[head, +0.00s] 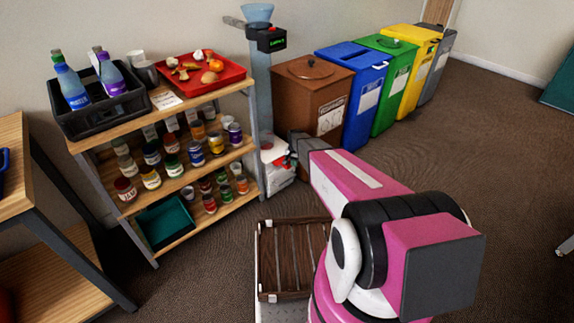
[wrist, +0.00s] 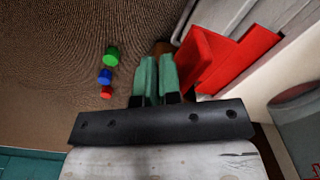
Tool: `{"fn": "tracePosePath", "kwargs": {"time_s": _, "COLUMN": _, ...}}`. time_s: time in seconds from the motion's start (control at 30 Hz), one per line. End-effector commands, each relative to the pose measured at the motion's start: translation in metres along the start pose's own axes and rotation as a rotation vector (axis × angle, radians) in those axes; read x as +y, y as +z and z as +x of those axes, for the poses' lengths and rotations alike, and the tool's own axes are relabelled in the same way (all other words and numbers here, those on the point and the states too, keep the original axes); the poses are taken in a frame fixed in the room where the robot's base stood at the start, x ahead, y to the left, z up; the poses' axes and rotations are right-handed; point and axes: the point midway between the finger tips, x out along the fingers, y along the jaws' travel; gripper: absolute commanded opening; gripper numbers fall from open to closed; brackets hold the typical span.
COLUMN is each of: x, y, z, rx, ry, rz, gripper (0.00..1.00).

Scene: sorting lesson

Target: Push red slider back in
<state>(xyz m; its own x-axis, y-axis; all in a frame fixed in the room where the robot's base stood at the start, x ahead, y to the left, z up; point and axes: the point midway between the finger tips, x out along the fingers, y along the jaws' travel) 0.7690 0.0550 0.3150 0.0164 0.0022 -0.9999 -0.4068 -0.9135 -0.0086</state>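The red slider (wrist: 232,62) shows in the wrist view as a bright red angular piece, right of my fingers and beside a pale grey housing. In the head view, small red parts (head: 279,158) show on a white unit at the foot of the grey post, partly hidden by my arm. My gripper (wrist: 158,62) has two teal fingers side by side with almost no gap, and nothing shows held between them. The fingertips are close to the red piece's left side; I cannot tell whether they touch it.
A shelf (head: 172,209) with several jars stands left of the post. A brown bin (head: 312,88) and a blue bin (head: 352,80) stand behind my arm. A slatted crate (head: 293,255) is in front. Green, blue and red small round things (wrist: 105,76) show left of my fingers.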

Motion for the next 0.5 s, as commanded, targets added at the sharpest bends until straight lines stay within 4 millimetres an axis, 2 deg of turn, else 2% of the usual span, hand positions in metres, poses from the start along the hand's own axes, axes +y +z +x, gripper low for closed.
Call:
{"fn": "tracePosePath", "kwargs": {"time_s": 0.03, "x": -0.001, "y": -0.004, "z": 0.022, "rx": -0.018, "ry": 0.017, "rz": -0.001, "gripper": 0.0}}
{"fn": "tracePosePath", "kwargs": {"time_s": 0.5, "x": -0.022, "y": -0.016, "z": 0.022, "rx": -0.017, "ry": 0.017, "rz": 0.0, "gripper": 0.0}}
